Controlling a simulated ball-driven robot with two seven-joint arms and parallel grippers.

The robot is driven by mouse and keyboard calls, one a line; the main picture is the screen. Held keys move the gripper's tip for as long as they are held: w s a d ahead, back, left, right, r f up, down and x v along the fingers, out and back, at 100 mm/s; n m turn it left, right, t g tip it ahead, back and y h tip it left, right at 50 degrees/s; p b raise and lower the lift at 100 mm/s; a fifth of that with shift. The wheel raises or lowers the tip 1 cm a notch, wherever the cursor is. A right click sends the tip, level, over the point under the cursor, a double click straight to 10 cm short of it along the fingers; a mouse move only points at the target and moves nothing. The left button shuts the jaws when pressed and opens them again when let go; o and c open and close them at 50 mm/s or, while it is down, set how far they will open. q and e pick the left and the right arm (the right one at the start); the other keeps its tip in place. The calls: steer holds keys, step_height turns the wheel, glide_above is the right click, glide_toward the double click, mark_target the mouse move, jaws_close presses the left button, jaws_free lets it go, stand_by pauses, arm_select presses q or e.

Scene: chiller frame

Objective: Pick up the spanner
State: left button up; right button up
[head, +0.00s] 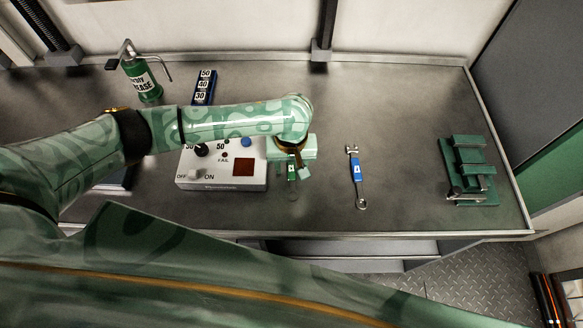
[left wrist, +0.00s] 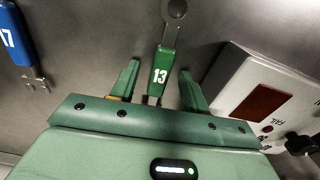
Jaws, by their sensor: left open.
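A spanner with a green handle marked 13 (left wrist: 160,75) lies on the grey bench, in the left wrist view between the two fingers of my left gripper (left wrist: 161,88). Its ring end is beyond the fingertips. In the head view, the green spanner (head: 292,177) is mostly hidden under my left gripper (head: 291,163). The gripper is open, pointing down, with nothing clamped; its exact height above the bench is unclear. A second spanner with a blue handle (head: 357,171) lies to the right. It also shows at the left wrist view's left edge (left wrist: 15,35). My right gripper is not in view.
A white control box (head: 222,183) with knobs and a dark red panel stands close left of the gripper. A green oil can (head: 145,84) and blue numbered block (head: 204,87) stand behind. A green vise-like fixture (head: 470,172) stands far right.

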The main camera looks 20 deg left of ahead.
arm_select(q)
steer(key=shift+r, duration=0.15)
jaws_close()
